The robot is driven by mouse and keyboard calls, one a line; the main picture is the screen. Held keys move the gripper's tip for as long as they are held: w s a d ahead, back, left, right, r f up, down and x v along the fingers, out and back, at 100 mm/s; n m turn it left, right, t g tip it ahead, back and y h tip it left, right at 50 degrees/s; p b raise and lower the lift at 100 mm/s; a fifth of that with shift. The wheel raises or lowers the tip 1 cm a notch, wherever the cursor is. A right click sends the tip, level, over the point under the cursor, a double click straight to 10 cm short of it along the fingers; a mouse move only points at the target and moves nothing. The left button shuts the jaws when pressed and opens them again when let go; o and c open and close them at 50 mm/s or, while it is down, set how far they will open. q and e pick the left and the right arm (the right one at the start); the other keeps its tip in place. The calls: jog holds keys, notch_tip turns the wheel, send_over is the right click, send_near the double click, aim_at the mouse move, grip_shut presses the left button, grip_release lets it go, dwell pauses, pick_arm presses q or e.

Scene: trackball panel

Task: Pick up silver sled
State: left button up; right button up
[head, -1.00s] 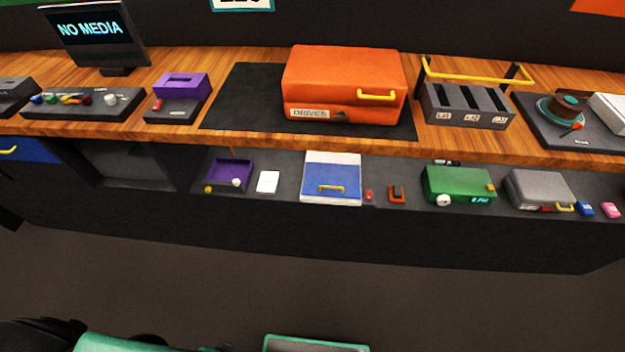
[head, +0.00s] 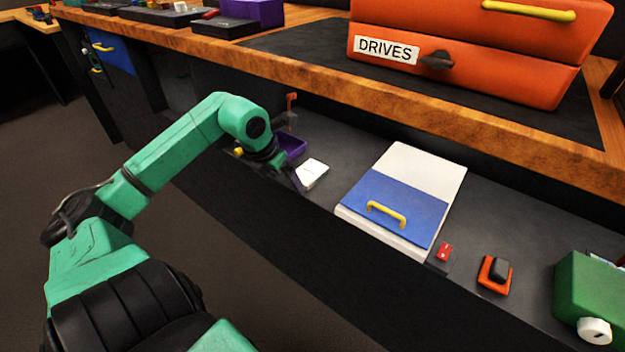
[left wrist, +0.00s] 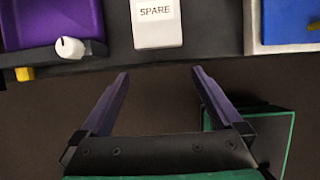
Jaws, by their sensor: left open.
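A small pale block (head: 312,174) lies on the dark lower shelf. In the left wrist view the pale block (left wrist: 157,22) is marked SPARE and lies ahead of the fingertips. I cannot tell if it is the silver sled; nothing else now in view looks clearly like one. My left gripper (left wrist: 160,74) is open and empty, with a finger on each side of the line to the block and a gap before it. In the head view the left gripper (head: 287,174) is just left of the block, partly hidden by its own wrist. My right gripper is not in view.
A purple tray (left wrist: 50,22) with a white knob lies left of the block. A blue and white box (head: 400,205) with a yellow handle lies right. The wooden counter edge (head: 440,105) overhangs the shelf, carrying an orange DRIVES case (head: 470,65). Open floor lies in front.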

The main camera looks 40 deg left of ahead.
aim_at(311, 169)
pick_arm(q)
jog(key=w, duration=0.3)
jog(key=shift+a+r+p, duration=0.1)
jog(key=shift+r+p, duration=0.05)
jog(key=shift+p, duration=0.15)
jog(key=shift+w+p, duration=0.35)
jog(key=shift+w, duration=1.3)
jog(key=w, duration=0.2)
jog(key=shift+w, duration=0.3)
jog(key=x, duration=0.3)
jog(key=shift+f, duration=0.2)
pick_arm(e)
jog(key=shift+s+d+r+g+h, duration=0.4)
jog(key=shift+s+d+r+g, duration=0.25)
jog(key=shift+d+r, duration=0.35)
pick_arm(q)
jog(key=shift+f, duration=0.1)
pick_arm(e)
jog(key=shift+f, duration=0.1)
pick_arm(q)
jog(key=c, duration=1.3)
jog(key=shift+o, duration=0.2)
